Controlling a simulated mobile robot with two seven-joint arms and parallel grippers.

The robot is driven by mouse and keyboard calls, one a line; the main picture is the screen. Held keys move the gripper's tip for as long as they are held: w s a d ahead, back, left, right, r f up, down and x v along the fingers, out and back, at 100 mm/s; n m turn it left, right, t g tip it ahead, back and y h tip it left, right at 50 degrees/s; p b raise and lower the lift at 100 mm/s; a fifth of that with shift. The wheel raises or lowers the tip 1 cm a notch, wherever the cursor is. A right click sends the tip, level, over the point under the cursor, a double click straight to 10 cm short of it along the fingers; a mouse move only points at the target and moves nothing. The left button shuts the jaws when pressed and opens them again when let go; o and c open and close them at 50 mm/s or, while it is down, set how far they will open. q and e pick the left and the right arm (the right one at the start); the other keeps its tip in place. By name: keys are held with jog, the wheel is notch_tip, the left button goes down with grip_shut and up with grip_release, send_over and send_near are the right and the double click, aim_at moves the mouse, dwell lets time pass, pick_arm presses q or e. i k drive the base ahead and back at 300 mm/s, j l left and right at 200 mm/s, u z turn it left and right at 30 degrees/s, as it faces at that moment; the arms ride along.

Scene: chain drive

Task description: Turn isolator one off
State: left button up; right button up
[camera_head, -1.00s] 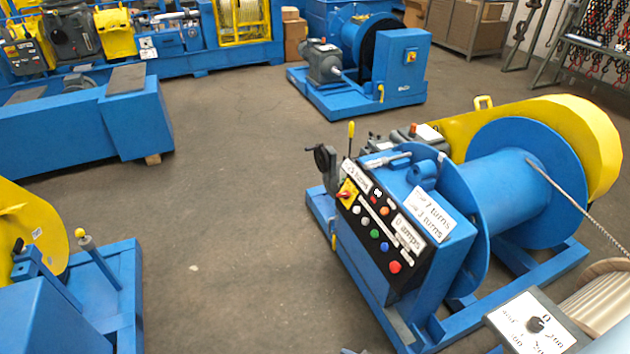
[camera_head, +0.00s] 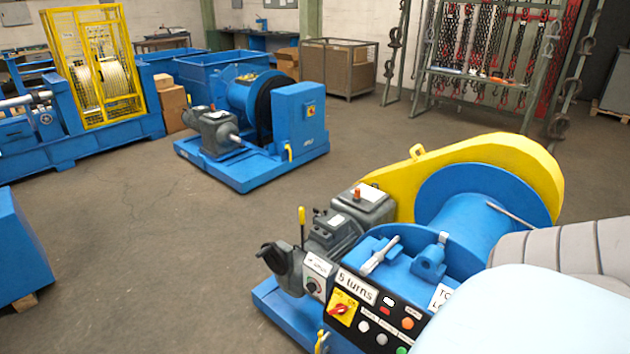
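A rotary isolator with a red knob on a yellow plate (camera_head: 341,309) sits at the left end of the black control panel (camera_head: 372,318) on the near blue winch (camera_head: 480,205). Its knob is slanted; its exact setting is too small to read. I cannot tell which one is labelled isolator one. Part of my arm covers the lower right, hiding the panel's right end. Neither gripper is in view.
The near winch has a motor (camera_head: 335,235), a dark handwheel (camera_head: 275,257) and a yellow guard (camera_head: 490,150). The far winch (camera_head: 250,125) stands behind it. A blue block (camera_head: 15,250) is at left. The floor (camera_head: 150,260) between is clear. A chain rack (camera_head: 490,60) stands at the back.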

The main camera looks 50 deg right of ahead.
aim_at(340, 309)
jog(key=i+z, duration=0.3)
jog(key=z, duration=0.15)
jog(key=i+j+z, duration=0.25)
jog(key=z, duration=0.15)
jog(key=i+j+z, duration=0.25)
jog(key=z, duration=0.2)
jog(key=i+j+z, duration=0.15)
jog(key=z, duration=0.25)
jog(key=i+j+z, duration=0.1)
jog(key=j+z, duration=0.3)
jog(key=i+j+z, duration=0.1)
jog(key=z, duration=0.3)
jog(key=i+j+z, duration=0.25)
jog(key=j, duration=0.15)
jog(key=j+z, duration=0.2)
jog(key=j, duration=0.2)
jog(key=i+j+z, duration=0.1)
jog(key=j+z, duration=0.15)
jog(key=j, duration=0.15)
